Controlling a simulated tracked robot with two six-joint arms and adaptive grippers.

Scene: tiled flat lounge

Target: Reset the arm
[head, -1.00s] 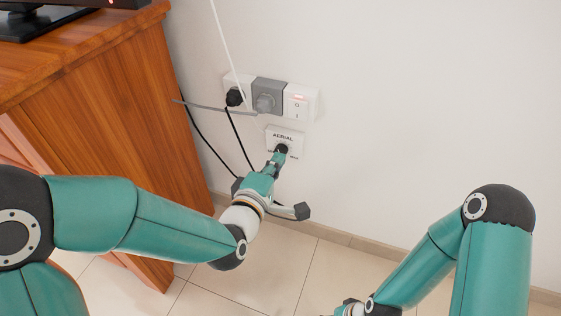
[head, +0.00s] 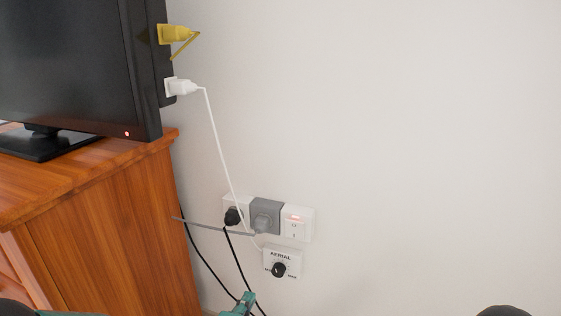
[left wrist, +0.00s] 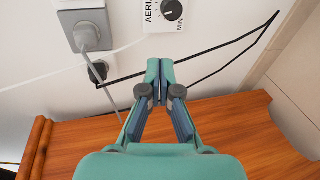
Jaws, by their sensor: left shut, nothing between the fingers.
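My left gripper (head: 246,301) shows only its teal tip at the bottom edge of the head view, below and left of the aerial wall plate (head: 281,256). The plate carries a round black knob (head: 279,269), and the gripper is apart from it. In the left wrist view my left gripper (left wrist: 160,68) is shut, its fingertips together with nothing between them. The knob (left wrist: 173,10) lies beyond the tips at the top there. My right gripper is out of view; only a dark piece of my right arm shows at the lower right edge of the head view.
A wooden cabinet (head: 110,240) with a TV (head: 75,60) stands at the left. Wall sockets (head: 266,216) hold plugs and hanging cables near the gripper. The wall at right is bare.

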